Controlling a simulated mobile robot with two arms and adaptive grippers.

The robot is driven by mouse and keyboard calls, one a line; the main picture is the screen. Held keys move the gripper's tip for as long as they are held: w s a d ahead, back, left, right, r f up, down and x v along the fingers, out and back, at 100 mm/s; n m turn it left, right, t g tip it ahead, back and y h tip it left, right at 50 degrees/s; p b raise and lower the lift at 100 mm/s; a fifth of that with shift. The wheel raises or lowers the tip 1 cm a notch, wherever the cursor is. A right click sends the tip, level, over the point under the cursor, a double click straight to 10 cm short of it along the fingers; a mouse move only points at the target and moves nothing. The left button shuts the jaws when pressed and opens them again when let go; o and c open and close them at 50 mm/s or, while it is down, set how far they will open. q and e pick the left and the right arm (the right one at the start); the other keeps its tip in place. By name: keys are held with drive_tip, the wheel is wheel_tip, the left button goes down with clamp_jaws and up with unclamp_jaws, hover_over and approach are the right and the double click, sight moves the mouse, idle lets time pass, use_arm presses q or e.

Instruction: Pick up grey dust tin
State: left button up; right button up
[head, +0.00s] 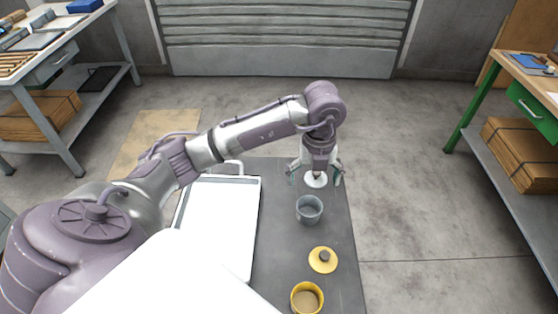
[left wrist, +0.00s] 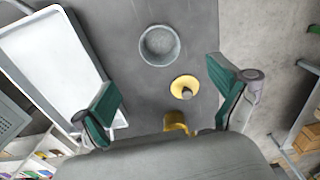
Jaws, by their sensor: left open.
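The grey dust tin (head: 309,215) stands upright and open-topped on the dark grey mat or bench top (head: 284,250). It also shows in the left wrist view (left wrist: 160,46), near the top and ahead of the spread fingers. My left gripper (head: 317,180) is open and empty, pointing down. In the head view it appears just beyond the tin, not touching it. A pale round disc (head: 315,181) shows between its fingers, partly hidden. Both fingers show in the left wrist view (left wrist: 166,95). My right gripper is in neither view.
A yellow lid with a dark knob (head: 323,260) and a yellow tin (head: 307,299) stand nearer than the grey tin. A white tray (head: 222,215) lies to the left. Workbenches stand at the left (head: 62,45) and right (head: 520,80). Open floor lies right of the mat.

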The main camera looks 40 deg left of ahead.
use_arm(q)
approach(309, 210)
drive_tip(key=shift+s+d+f+p, duration=0.2)
drive_tip(key=shift+s+d+f, duration=0.05)
drive_tip(key=shift+s, duration=0.2)
drive_tip(key=shift+s+d+f+p, duration=0.15)
drive_tip(key=shift+s+d+f, duration=0.15)
drive_tip(key=shift+s, duration=0.1)
drive_tip(key=shift+a+f, duration=0.1)
drive_tip(key=shift+f, duration=0.75)
wheel_tip(309, 210, down, 4)
drive_tip(key=shift+r+p, duration=0.15)
drive_tip(key=shift+p, duration=0.45)
drive_tip(key=shift+f, duration=0.45)
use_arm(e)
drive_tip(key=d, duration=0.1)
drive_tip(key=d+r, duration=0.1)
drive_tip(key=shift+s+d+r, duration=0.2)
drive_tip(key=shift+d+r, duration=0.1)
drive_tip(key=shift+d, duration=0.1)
use_arm(q)
drive_tip(key=shift+c, duration=1.2)
drive_tip(key=c, duration=1.1)
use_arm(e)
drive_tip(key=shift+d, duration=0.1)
